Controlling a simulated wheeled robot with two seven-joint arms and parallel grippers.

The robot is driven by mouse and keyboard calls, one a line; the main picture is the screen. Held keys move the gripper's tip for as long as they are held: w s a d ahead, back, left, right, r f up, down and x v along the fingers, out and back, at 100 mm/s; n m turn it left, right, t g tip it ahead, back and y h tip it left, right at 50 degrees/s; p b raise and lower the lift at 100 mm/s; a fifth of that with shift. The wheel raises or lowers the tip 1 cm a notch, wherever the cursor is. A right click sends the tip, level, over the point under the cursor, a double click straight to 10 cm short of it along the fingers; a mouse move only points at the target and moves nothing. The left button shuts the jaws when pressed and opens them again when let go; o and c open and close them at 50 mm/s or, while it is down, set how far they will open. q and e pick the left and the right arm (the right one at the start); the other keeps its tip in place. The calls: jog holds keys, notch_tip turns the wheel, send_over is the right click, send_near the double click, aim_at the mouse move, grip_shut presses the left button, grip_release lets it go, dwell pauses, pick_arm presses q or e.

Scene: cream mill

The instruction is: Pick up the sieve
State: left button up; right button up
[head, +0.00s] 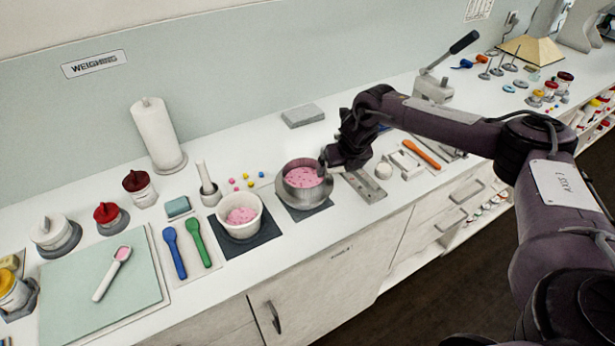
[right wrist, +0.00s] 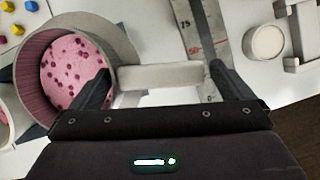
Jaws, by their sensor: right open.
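The sieve (head: 288,189) is a round grey metal vessel with a pink, dark-speckled surface inside. It stands on a dark square mat (head: 312,211) on the white counter. In the right wrist view the sieve's rim (right wrist: 128,45) is at the left, and a pale straight bar (right wrist: 160,77), seemingly its handle, runs right from it between my fingers. My right gripper (head: 330,163) is open, close to the sieve's right side in the head view. One finger overlaps the rim in the right wrist view; I cannot tell whether they touch. My left gripper is out of view.
A white tub (head: 256,222) with pink contents stands just left of the sieve. A flat metal strip (head: 364,186) and a small round white pot (head: 384,170) lie to the right. Small coloured beads lie behind the tub. The counter's front edge is close.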

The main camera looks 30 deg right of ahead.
jog(key=c, duration=0.9)
jog(key=shift+r, duration=0.1)
jog(key=shift+c, duration=0.2)
jog(key=shift+w+r, duration=0.1)
